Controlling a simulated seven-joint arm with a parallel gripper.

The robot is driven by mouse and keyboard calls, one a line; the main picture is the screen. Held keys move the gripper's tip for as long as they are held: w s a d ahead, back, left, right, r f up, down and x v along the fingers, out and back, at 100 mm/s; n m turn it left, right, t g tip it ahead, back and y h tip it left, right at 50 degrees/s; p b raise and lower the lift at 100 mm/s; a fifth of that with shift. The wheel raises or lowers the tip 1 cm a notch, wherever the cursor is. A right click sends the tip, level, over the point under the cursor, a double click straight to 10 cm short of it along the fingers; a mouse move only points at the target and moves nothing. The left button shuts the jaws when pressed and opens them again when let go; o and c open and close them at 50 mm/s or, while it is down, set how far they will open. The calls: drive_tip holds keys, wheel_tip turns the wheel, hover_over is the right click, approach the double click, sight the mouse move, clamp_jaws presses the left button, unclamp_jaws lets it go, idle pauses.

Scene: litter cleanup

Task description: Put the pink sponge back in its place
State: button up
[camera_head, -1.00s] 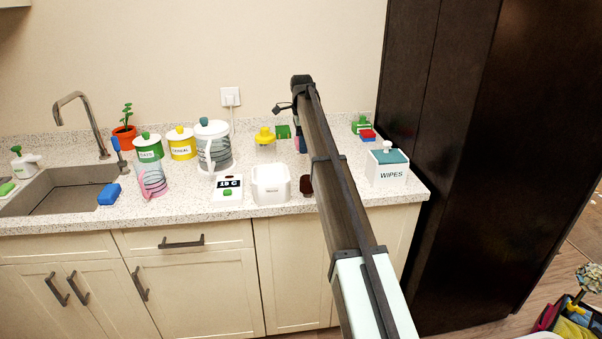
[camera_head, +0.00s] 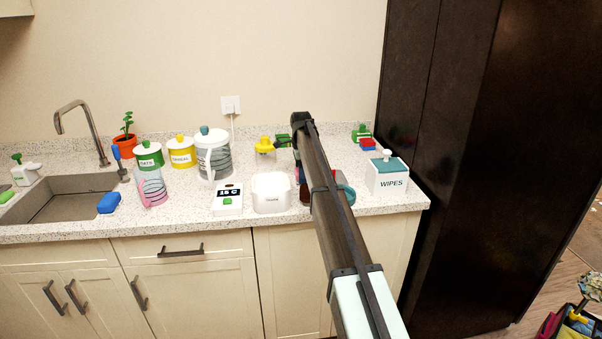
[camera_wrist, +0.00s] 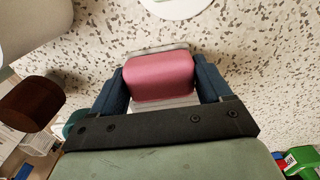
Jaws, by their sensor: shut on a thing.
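The pink sponge (camera_wrist: 158,77) is between the two blue fingers of my gripper (camera_wrist: 160,88) in the wrist view. The gripper is shut on it, with a finger against each side. A pale grey edge shows behind and below the sponge; I cannot tell whether it is part of the sponge or something under it. The speckled countertop (camera_wrist: 235,60) lies beneath; the gap to it is unclear. In the head view my arm hides the sponge and most of the gripper.
A white open bin (camera_head: 271,194) and a scale (camera_head: 227,200) stand left of my arm. A wipes box (camera_head: 387,176) stands to the right. A dark brown cylinder (camera_wrist: 35,103) is close at left in the wrist view. A blue sponge (camera_head: 108,203) lies by the sink.

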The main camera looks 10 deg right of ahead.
drive_tip(key=shift+f, duration=0.15)
drive_tip(key=o, duration=1.7)
wheel_tip(320, 180, up, 12)
drive_tip(key=shift+r, duration=0.2)
